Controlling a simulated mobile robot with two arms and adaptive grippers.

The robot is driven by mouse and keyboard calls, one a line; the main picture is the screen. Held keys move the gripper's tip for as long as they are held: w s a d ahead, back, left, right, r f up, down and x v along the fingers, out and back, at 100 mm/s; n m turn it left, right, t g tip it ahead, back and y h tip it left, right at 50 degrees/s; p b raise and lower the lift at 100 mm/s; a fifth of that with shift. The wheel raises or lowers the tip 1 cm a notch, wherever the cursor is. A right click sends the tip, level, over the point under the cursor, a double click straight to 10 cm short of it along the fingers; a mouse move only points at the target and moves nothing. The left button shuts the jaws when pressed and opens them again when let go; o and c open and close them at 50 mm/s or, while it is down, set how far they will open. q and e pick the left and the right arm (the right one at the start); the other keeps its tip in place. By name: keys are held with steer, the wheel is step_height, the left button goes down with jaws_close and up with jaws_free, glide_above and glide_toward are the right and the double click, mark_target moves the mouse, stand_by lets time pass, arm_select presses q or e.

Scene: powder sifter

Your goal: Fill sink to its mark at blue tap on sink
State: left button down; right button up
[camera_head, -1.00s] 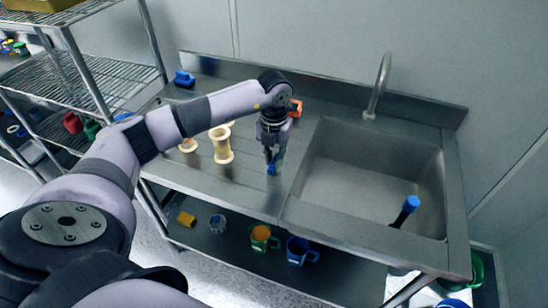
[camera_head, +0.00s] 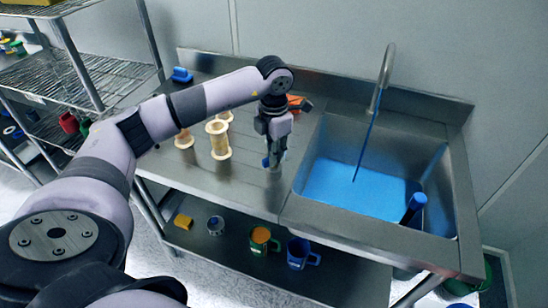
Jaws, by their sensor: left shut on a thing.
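The steel sink (camera_head: 447,175) holds blue liquid (camera_head: 350,187) across its bottom. A thin blue stream (camera_head: 364,148) falls from the curved grey spout (camera_head: 383,75) into it. I cannot make out a fill mark on the walls. My left gripper (camera_head: 273,160) points down over the counter to the left of the sink. My right gripper is not in view.
A dark, blue-topped thing (camera_head: 416,203) stands in the sink's right part. Beige spool-shaped pieces (camera_head: 219,140) stand on the counter (camera_head: 240,185) left of my gripper. An orange thing (camera_head: 294,101) is partly hidden behind my wrist. Mugs (camera_head: 298,254) stand on the shelf below.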

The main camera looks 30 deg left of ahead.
arm_select(q)
steer(key=m+b, duration=0.2)
steer(key=m, duration=0.2)
steer(key=shift+f+m+b, duration=0.1)
steer(key=shift+m+b, duration=0.2)
steer(key=shift+b, duration=0.05)
steer(key=shift+m+b, duration=0.95)
steer(key=shift+m, duration=1.25)
steer(key=c, duration=1.6)
jaws_free()
steer(key=shift+r, duration=0.2)
step_height(320, 180, up, 12)
steer(key=shift+f, duration=0.1)
